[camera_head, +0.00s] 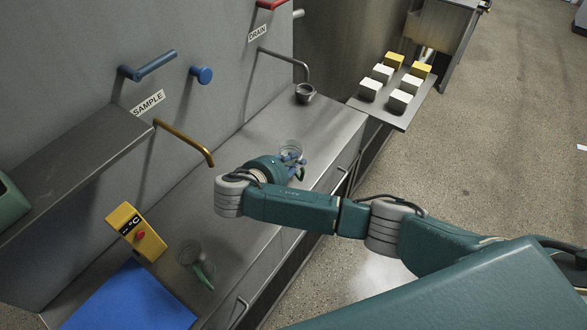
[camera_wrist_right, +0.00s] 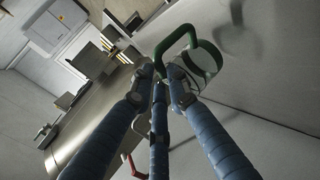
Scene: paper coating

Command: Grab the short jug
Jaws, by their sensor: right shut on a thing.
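The short jug (camera_head: 291,147) is clear glass with a green handle, over the steel counter in the head view. In the right wrist view its green handle (camera_wrist_right: 178,38) and round glass body (camera_wrist_right: 202,66) are just past my fingertips. My right gripper (camera_head: 293,163) has its blue fingers closed on the handle; the fingers also fill the wrist view (camera_wrist_right: 168,80). Whether the jug's base touches the counter cannot be told. A second glass jug (camera_head: 190,254) with a green handle stands on the counter nearer the bottom left. My left gripper is not in view.
The steel counter (camera_head: 335,130) runs along the grey wall. A brass sample pipe (camera_head: 185,140) and a drain pipe (camera_head: 285,56) stick out above it.

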